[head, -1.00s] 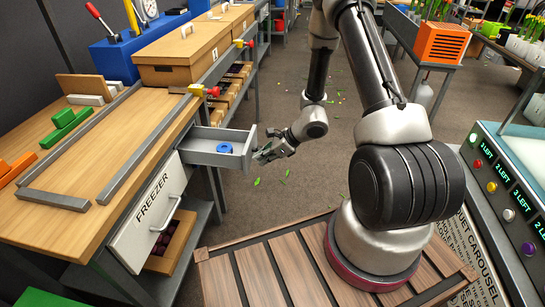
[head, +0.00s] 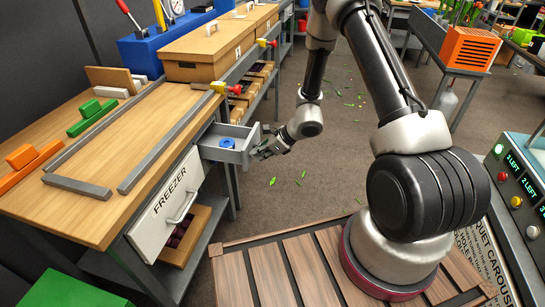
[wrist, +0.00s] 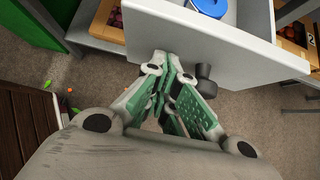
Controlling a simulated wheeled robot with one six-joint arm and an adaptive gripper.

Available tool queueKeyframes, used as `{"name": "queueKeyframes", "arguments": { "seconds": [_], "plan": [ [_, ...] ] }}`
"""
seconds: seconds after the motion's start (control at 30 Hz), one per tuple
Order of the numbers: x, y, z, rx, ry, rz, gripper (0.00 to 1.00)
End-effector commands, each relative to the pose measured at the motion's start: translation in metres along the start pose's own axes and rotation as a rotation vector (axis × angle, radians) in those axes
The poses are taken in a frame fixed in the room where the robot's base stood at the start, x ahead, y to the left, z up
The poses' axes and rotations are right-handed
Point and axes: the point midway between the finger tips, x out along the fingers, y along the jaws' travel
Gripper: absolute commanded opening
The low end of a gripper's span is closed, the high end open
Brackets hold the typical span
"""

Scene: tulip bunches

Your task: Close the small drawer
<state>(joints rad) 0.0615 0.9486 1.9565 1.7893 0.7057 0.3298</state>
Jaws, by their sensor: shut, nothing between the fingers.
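The small grey drawer (head: 224,156) sticks out partly open from the right side of the wooden workbench. A blue round object (head: 227,143) lies inside it. My gripper (head: 258,152) is at the drawer's outer front face. In the wrist view the shut fingertips (wrist: 164,68) meet the lower part of the pale drawer front (wrist: 205,45), beside its dark knob (wrist: 207,76). They look to be touching the front, with nothing between them. The blue object (wrist: 208,5) shows at the top edge of that view.
Red and yellow handles (head: 228,88) stick out behind the small drawer. Green scraps lie on the otherwise open floor to the right.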

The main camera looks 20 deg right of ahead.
Motion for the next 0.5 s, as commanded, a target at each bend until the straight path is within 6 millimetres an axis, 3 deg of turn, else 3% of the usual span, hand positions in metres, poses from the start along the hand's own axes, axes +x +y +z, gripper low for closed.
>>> {"name": "queueKeyframes", "arguments": {
  "seconds": [0.2, 0.5],
  "plan": [
    [0.044, 0.001, 0.044, -0.007, -0.002, 0.002, 0.00],
    [0.094, 0.001, 0.094, -0.005, -0.002, 0.001, 0.00]
  ]
}}
